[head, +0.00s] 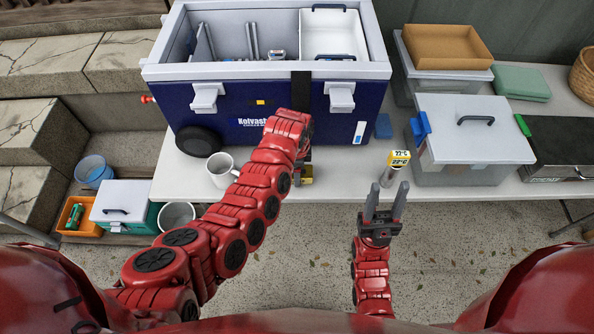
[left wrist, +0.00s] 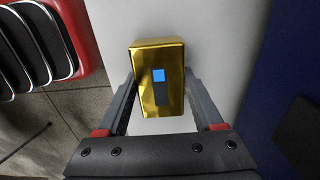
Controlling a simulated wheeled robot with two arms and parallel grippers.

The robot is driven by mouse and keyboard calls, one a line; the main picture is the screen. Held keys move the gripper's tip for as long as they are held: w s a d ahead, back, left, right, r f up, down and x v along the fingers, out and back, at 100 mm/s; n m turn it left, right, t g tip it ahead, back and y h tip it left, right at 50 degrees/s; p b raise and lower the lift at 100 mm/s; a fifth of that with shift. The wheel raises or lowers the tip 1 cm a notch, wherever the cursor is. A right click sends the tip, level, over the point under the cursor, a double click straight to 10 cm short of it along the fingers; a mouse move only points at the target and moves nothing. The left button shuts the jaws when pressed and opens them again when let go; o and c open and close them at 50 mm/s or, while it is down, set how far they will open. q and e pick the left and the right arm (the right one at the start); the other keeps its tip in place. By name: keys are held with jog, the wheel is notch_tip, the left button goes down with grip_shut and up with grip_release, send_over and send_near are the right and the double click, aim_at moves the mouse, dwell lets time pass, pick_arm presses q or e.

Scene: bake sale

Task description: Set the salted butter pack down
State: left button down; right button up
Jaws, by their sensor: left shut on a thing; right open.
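The salted butter pack is a gold foil box with a blue square and a dark stripe (left wrist: 172,105). In the left wrist view it sits between the two fingers of my left gripper (left wrist: 159,85), which is shut on it. In the head view a bit of the gold pack (head: 307,174) shows by the table's front edge, below the cooler; my red left arm hides most of the gripper. I cannot tell whether the pack touches the table. My right gripper (head: 389,188) is open and empty, in front of the table edge.
A blue cooler (head: 225,135) with an open top stands behind the pack. A white mug (head: 222,171) is left of my left arm. The white table (head: 345,180) is clear between pack and thermometer.

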pick_arm(q)
jog(key=shift+f, duration=0.15)
jog(key=shift+c, duration=0.2)
grip_release()
notch_tip(320, 180, up, 9)
jog(key=shift+f+b, duration=0.15)
jog(key=shift+b, duration=0.2)
notch_tip(320, 180, up, 4)
jog(key=shift+f+p, duration=0.15)
jog(key=shift+p, duration=0.8)
